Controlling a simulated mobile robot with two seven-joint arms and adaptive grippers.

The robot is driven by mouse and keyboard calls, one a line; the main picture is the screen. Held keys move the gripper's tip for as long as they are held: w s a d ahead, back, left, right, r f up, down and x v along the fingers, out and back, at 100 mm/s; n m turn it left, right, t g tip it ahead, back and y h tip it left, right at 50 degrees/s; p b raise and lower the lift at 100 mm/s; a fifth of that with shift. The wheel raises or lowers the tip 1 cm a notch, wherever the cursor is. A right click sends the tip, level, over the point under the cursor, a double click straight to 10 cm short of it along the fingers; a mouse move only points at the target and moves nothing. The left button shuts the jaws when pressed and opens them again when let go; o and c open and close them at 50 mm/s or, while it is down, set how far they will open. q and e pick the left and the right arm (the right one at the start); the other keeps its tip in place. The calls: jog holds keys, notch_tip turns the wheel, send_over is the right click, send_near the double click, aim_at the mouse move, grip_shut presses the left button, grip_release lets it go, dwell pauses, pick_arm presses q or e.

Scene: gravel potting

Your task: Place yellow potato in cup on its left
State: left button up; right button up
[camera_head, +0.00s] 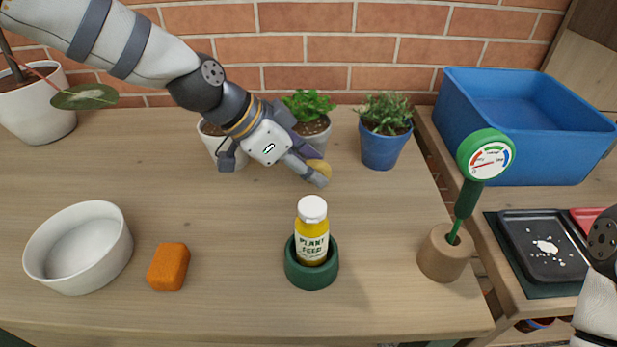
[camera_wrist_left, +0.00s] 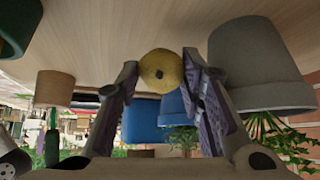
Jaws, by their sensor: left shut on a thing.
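The yellow potato (camera_head: 319,167) is small and round. My left gripper (camera_head: 311,172) is shut on it, in front of the pots; whether it touches the table is unclear in the head view. The wrist view also shows the potato (camera_wrist_left: 161,70) pinched between both fingers. A pale pot (camera_head: 212,147) stands left of the gripper, partly hidden by my arm; I cannot tell if it is the cup. A grey pot (camera_wrist_left: 258,70) stands close beside the fingers in the wrist view. My right gripper is out of view.
A green holder (camera_head: 311,277) with a yellow plant-feed bottle (camera_head: 312,235), an orange block (camera_head: 168,267) and a white bowl (camera_head: 70,270) stand in front. A blue pot (camera_head: 384,150) is right of the gripper. A brown holder (camera_head: 445,258) bears a green meter (camera_head: 485,156).

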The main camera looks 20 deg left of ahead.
pick_arm(q)
jog(key=shift+f, duration=1.25)
jog(key=o, duration=1)
